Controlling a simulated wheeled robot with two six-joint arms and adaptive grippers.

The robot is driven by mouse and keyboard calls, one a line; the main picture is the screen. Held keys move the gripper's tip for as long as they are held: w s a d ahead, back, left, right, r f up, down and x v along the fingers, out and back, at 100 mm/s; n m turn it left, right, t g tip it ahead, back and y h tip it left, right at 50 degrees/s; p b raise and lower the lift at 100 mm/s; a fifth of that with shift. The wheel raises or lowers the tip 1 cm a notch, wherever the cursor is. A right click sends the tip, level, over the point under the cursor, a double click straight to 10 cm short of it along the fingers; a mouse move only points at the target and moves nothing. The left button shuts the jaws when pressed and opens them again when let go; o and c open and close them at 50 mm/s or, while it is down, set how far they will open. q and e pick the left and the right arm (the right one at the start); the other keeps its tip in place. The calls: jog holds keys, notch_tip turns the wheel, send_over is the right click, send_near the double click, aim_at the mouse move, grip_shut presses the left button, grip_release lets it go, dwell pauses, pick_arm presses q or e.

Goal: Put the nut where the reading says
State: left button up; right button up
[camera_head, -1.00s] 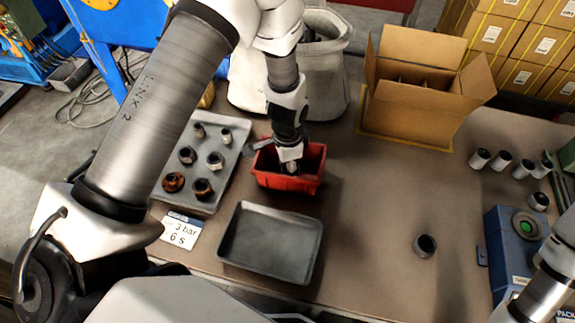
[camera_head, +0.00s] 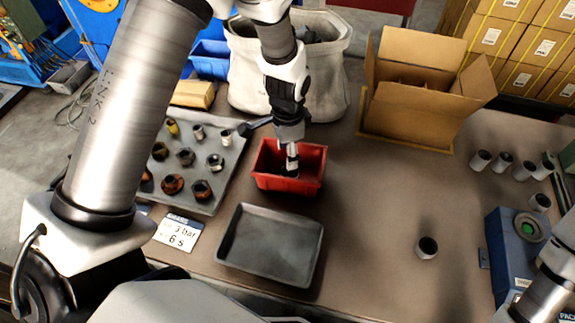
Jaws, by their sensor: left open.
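My left gripper (camera_head: 291,168) points down into the red bin (camera_head: 262,181), its jaws open; whether anything lies between or below the fingertips is too small to tell. A grey tray (camera_head: 225,187) to the left of the bin holds several nuts and fittings, such as a dark nut (camera_head: 185,157) and rusty nuts (camera_head: 202,190). A single grey nut (camera_head: 427,247) stands alone on the table at the right. A card (camera_head: 178,233) shows "3 bar" and "6 s". My right gripper is out of view; only part of that arm shows at lower right.
An empty dark tray (camera_head: 268,245) lies in front of the red bin. A blue device (camera_head: 510,260) with a green-lit dial stands at the right, near several grey cylinders (camera_head: 503,161). An open cardboard box (camera_head: 415,105) and a pale sack (camera_head: 328,85) stand behind. The table's middle is clear.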

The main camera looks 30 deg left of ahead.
pick_arm(q)
notch_tip(320, 180, up, 5)
jog(key=shift+f, duration=0.1)
dwell(0.4)
